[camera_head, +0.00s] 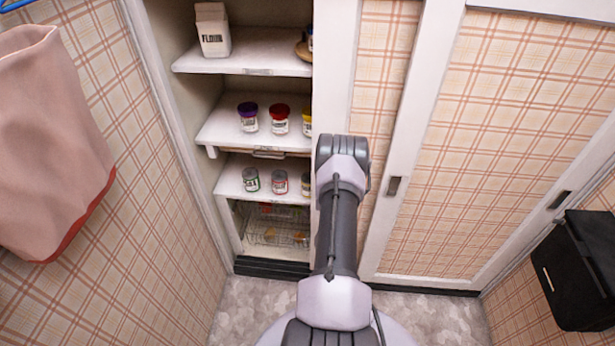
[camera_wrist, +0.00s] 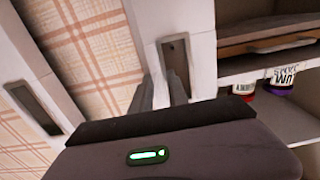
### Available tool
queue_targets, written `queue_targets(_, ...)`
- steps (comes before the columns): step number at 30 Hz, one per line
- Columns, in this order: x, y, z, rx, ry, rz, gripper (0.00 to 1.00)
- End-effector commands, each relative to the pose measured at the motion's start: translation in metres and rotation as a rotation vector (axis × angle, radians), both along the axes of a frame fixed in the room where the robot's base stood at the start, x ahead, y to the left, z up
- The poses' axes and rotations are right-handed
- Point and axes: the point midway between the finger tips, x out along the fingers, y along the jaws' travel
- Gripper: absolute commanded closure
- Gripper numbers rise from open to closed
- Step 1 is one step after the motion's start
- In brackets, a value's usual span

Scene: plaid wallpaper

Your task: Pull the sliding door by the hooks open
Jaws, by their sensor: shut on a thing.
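The sliding door (camera_head: 385,60) has a white frame and a plaid panel. It stands partly open in the head view, with shelves bare to its left. Its white edge frame (camera_wrist: 185,25) and dark recessed handle (camera_wrist: 178,58) show in the wrist view. My gripper (camera_wrist: 163,88) is at this edge by the handle, with its fingers shut on the door. The exact contact is hard to see. In the head view my arm hides the gripper and part of the door. A blue hook (camera_head: 14,5) shows at the top left corner.
The open shelves (camera_head: 240,65) hold a carton (camera_head: 212,30), several jars and a wire basket (camera_head: 275,233). A second plaid door (camera_head: 480,150) stands to the right. A pink bag (camera_head: 50,140) hangs on the left wall. A black box (camera_head: 585,270) is at the right wall.

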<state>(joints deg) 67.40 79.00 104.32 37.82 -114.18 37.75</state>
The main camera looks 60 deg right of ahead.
Motion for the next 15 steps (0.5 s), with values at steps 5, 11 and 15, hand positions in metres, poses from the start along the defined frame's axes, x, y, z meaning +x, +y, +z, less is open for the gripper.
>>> queue_targets(5, -0.040, -0.016, -0.002, 0.001, 0.000, -0.006, 1.00)
queue_targets(11, -0.065, -0.027, -0.002, 0.001, -0.001, -0.004, 1.00)
queue_targets(15, -0.073, -0.030, -0.001, 0.001, -0.001, -0.003, 1.00)
